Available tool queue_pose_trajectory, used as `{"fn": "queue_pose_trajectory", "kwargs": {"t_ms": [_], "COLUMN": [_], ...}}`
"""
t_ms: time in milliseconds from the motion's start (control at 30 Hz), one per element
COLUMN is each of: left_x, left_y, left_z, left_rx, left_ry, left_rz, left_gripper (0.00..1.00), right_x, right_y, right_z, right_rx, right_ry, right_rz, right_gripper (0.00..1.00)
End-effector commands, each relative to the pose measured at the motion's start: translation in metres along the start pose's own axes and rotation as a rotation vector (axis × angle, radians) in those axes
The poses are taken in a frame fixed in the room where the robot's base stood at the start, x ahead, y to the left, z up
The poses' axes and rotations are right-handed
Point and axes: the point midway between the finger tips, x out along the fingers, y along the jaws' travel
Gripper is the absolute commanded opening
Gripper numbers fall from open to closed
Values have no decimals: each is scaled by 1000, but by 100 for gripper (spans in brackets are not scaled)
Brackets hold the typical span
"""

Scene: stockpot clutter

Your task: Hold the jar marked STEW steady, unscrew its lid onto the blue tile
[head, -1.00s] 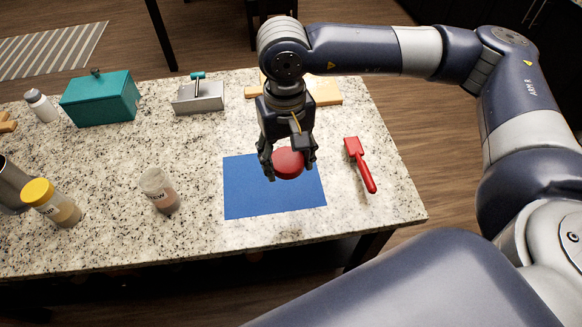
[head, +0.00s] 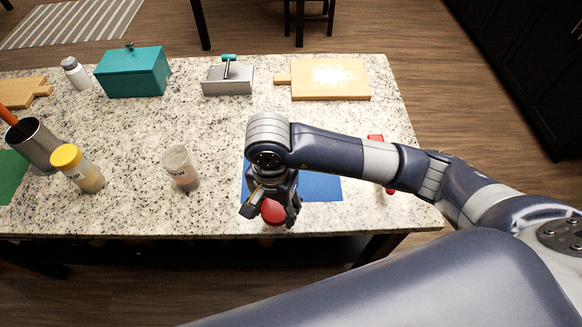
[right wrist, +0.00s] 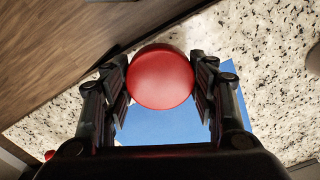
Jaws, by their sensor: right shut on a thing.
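My right gripper (head: 270,210) is shut on a red lid (head: 273,212). In the head view they show at the near left edge of the blue tile (head: 322,188), partly covered by my arm. In the right wrist view the lid (right wrist: 161,77) sits between the two fingers, with the blue tile (right wrist: 165,124) below. Its exact height cannot be told. The jar (head: 181,170), whose label shows only the letters "EW", stands upright left of the tile with no lid on it and brown contents. My left gripper is not in view.
A yellow-lidded jar (head: 77,168) and a metal canister (head: 36,143) stand at the left. A teal box (head: 134,73), a grey box (head: 227,82) and a cutting board (head: 330,80) line the back. A red-handled tool (head: 377,138) lies right of the tile, partly hidden.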

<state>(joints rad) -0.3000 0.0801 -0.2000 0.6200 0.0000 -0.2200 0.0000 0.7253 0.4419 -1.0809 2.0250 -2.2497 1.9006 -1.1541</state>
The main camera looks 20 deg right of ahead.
Motion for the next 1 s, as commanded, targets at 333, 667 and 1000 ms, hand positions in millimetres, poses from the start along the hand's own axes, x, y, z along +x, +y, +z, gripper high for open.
{"fn": "queue_pose_trajectory", "kwargs": {"t_ms": [333, 667, 1000], "left_x": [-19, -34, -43], "left_y": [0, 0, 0], "left_z": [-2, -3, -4], "left_rx": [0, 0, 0], "left_ry": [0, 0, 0], "left_rz": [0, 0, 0], "left_gripper": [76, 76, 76], "right_x": [5, 13, 24], "right_y": [-12, -26, -30], "right_z": [-63, -134, -154], "right_rx": [27, 20, 18], "right_ry": [0, -1, -6], "right_rz": [2, 1, 3], "right_gripper": [25, 25, 25]}}
